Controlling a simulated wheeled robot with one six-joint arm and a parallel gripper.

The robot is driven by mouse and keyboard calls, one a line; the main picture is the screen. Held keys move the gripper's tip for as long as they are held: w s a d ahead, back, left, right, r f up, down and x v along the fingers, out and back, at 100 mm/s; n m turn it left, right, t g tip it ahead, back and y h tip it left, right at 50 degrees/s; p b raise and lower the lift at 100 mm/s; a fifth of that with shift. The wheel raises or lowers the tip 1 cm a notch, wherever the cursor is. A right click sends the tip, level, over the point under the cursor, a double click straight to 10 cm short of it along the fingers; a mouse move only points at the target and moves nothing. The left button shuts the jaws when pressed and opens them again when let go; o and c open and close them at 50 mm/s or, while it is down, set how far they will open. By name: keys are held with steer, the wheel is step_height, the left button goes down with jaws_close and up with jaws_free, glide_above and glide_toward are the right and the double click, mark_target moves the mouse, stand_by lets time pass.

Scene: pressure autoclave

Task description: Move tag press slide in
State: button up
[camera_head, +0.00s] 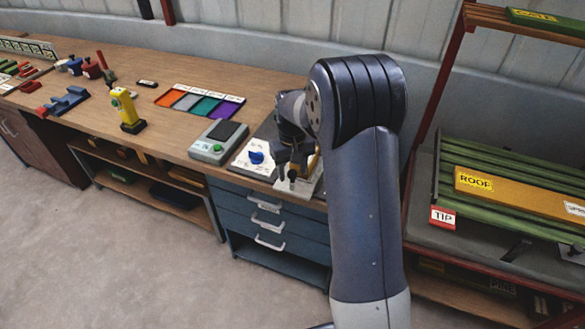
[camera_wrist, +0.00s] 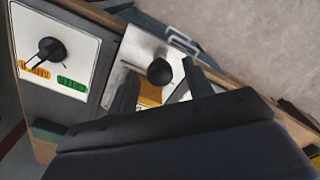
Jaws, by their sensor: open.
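The tag press slide shows a round black knob (camera_wrist: 160,71) on a pale metal plate (camera_wrist: 133,50) in the wrist view. The plate also shows at the bench's front edge in the head view (camera_head: 291,187), with the small dark knob (camera_head: 292,175) standing on it. My gripper (camera_wrist: 160,78) is open, with one dark finger on each side of the knob and a visible gap to each. In the head view my gripper (camera_head: 292,161) points down over the plate. A wooden-coloured part (camera_wrist: 150,96) lies behind the knob, partly hidden by my gripper.
A white panel with a dial (camera_wrist: 49,50) and orange and green labels is beside the plate; its dial looks blue in the head view (camera_head: 256,157). A grey device with a green button (camera_head: 213,147) stands left of it. A rack with green slats (camera_head: 510,175) is right.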

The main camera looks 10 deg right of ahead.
steer(key=shift+c, duration=0.5)
jaws_close()
